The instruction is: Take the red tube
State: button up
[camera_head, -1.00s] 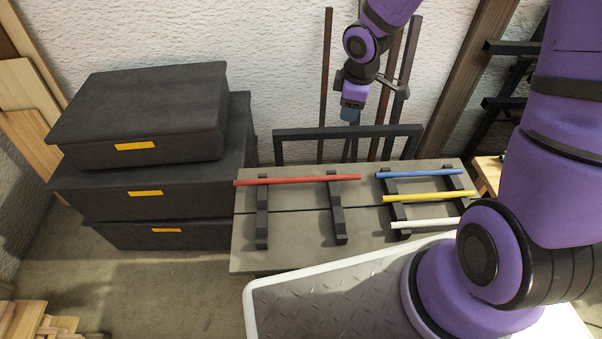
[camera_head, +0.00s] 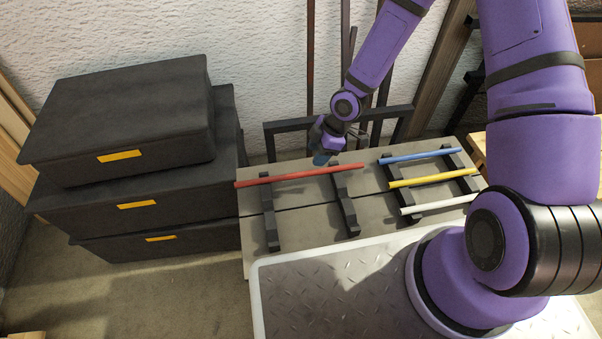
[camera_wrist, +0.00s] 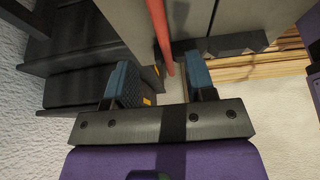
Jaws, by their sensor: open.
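The red tube (camera_head: 300,175) lies across two dark notched supports on the left half of the grey table, its left end by the table's left edge. My gripper (camera_head: 321,160) hangs just above and behind the tube, right of its middle; its fingers are partly hidden by the wrist. In the wrist view my gripper (camera_wrist: 160,78) has its two blue-padded fingers apart with nothing clamped. The red tube (camera_wrist: 158,32) runs between them in that picture, its near end close to the gap. I cannot tell whether it is at fingertip depth.
Blue (camera_head: 420,156), yellow (camera_head: 433,177) and white (camera_head: 438,204) tubes lie on a second pair of supports at right. Stacked black boxes (camera_head: 130,205) stand left of the grey table (camera_head: 305,222). A dark frame (camera_head: 285,127) and upright bars stand behind it.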

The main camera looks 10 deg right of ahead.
aim_at(302, 173)
jog(key=shift+x, duration=2)
jog(key=x, duration=0.3)
jog(key=shift+a+f, duration=0.25)
jog(key=shift+a, duration=0.3)
jog(key=shift+a+f, duration=0.2)
jog(key=shift+f, duration=0.45)
grip_shut()
